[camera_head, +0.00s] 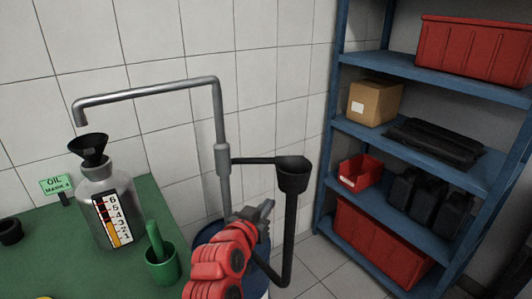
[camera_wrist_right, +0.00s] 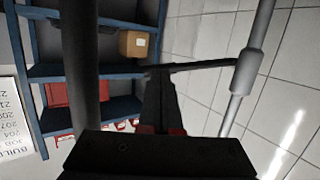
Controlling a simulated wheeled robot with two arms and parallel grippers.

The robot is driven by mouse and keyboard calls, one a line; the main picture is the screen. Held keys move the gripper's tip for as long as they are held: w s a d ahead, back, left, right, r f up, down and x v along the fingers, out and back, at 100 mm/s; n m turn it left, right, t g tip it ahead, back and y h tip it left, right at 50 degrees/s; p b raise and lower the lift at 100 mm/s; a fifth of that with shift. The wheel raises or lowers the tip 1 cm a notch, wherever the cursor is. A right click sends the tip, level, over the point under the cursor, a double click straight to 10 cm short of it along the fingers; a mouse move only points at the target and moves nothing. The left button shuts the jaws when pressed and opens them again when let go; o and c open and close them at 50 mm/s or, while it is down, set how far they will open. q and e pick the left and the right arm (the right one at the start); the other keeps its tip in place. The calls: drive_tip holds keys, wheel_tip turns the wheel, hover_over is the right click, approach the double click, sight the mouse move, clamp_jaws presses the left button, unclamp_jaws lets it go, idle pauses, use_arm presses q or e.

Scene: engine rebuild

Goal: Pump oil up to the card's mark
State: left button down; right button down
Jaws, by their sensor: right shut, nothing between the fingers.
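A green card (camera_head: 56,185) on the left reads "OIL" and what looks like "MARK 4". The grey oil bottle (camera_head: 97,182) stands beside it with a black funnel (camera_head: 89,149) on top. Its gauge (camera_head: 113,220) is numbered 1 to 6; the orange column seems to end around 2 to 3. The grey pump pipe (camera_head: 220,130) ends in a spout (camera_head: 80,112) above the funnel. The black pump lever (camera_head: 255,161) runs right to a black cup-shaped end (camera_head: 293,180). My right gripper (camera_head: 267,207) is shut and empty, below the lever and left of the cup. My left gripper is out of view.
The pump stands on a blue drum (camera_head: 207,234). A green cup (camera_head: 162,268) with a green handle stands on the green bench top (camera_head: 40,265). A blue shelf (camera_head: 400,141) with red bins and a cardboard box (camera_head: 373,102) stands right.

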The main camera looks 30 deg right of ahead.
drive_tip(key=w+d+r+n+p, duration=0.1)
drive_tip(key=w+d+r+p, duration=0.1)
drive_tip(key=r+p, duration=0.4)
drive_tip(key=w+d+r+g+p, duration=0.1)
drive_tip(key=w+r+p, duration=0.3)
drive_tip(key=p, duration=0.5)
drive_tip(key=shift+d+r+n+h, duration=0.3)
drive_tip(key=shift+d+r+n, duration=0.1)
drive_tip(key=shift+r, duration=0.5)
drive_tip(key=w+d+f+p, duration=0.4)
drive_tip(key=d+f+p, duration=0.1)
drive_tip(key=d, duration=0.3)
drive_tip(key=shift+w+d+f+p, duration=0.3)
drive_tip(key=shift+w+f+p, duration=0.1)
drive_tip(key=shift+f, duration=0.2)
